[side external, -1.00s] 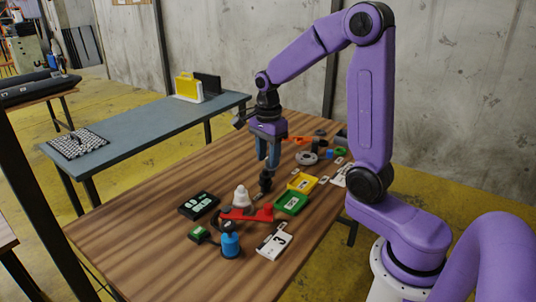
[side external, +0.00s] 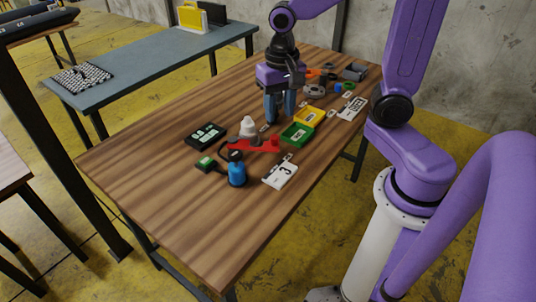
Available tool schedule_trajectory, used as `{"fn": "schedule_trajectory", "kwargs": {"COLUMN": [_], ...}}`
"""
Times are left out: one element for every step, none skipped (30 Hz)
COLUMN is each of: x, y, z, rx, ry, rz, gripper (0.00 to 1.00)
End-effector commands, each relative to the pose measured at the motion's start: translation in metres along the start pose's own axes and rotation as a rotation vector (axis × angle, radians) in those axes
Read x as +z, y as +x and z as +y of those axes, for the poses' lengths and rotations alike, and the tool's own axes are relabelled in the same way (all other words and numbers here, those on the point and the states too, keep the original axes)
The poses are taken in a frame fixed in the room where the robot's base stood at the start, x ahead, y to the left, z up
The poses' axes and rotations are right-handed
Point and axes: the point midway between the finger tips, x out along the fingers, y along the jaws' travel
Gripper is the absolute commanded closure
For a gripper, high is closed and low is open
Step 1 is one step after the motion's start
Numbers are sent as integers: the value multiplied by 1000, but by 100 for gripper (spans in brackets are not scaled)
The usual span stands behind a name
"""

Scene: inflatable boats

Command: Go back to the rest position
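My gripper (side external: 280,110) is above the wooden work table, behind the coloured parts, pointing down. Its two blue-grey fingers look apart, with nothing clearly seen between them. A small dark part (side external: 271,131) stands just below the left finger; I cannot tell whether they touch. My purple arm reaches in from the right.
The wooden table (side external: 160,185) carries a white cone (side external: 247,127), a red part (side external: 255,145), a green tray (side external: 297,134), a yellow tray (side external: 309,116), a blue canister (side external: 237,172) and a black case (side external: 205,136). The table's near left is clear.

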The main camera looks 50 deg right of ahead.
Motion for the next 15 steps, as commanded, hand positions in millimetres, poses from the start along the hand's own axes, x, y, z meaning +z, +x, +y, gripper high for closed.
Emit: {"fn": "schedule_trajectory", "kwargs": {"x": [11, 17, 25, 31, 37, 46, 52, 58, 66, 72, 78, 86, 92, 98, 106], "y": [0, -1, -1, -1, -1, -1, -2, -2, -2, -2, -2, -2, -2, -2, -2], "z": [0, 0, 1, 2, 2, 3, 4, 6, 8, 9, 11, 14, 16, 18, 22], "rx": [-1, -2, -4, -4, -4, -6, -7, -7, -8, -9, -10, -11, -12, -13, -14], "ry": [-95, -153, -231, -289, -347, -425, -483, -540, -618, -676, -734, -813, -870, -929, -1006], "rz": [0, 0, 1, 1, 1, 1, 2, 1, 2, 2, 3, 2, 3, 4, 4], "gripper": [60, 60, 60, 60, 60, 60, 60, 60, 60, 60, 60, 60, 60, 60, 60]}}
